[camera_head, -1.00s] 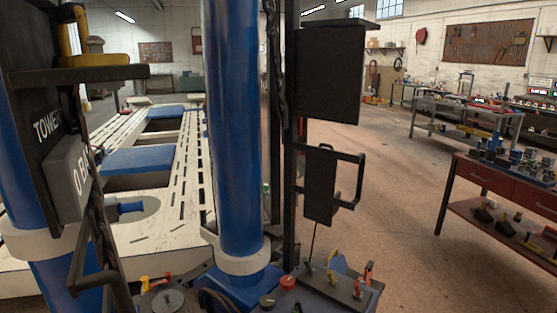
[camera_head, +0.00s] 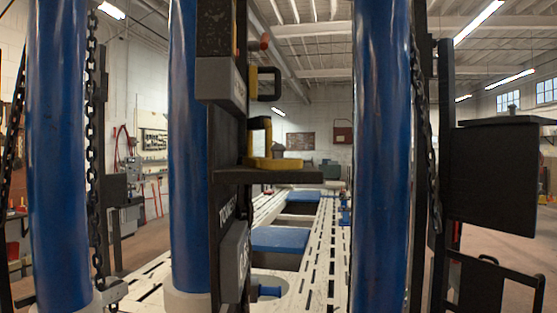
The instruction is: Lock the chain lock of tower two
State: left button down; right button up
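A black bracket with partly hidden lettering beginning "TOWER" (camera_head: 228,205) is mounted in front of a blue column (camera_head: 190,150); its number cannot be read. A yellow hook-like part (camera_head: 268,160) rests on its dark shelf, with a black and yellow handle (camera_head: 264,84) above. One dark chain (camera_head: 93,150) hangs beside the left blue column (camera_head: 58,150), and another (camera_head: 424,95) runs along the right blue column (camera_head: 382,150). I cannot tell which part is the chain lock. Neither of my grippers is in view.
A white slotted frame bench (camera_head: 325,245) with blue pads (camera_head: 280,240) lies behind the columns. A black box (camera_head: 493,172) and a black tubular frame (camera_head: 495,280) stand at the right. Open floor (camera_head: 530,225) shows at the far right.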

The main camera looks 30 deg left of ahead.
aim_at(253, 46)
jog(key=i+l, duration=0.4)
jog(key=l, duration=0.15)
jog(key=i+l, duration=0.4)
jog(key=l, duration=0.15)
jog(key=u, duration=2.25)
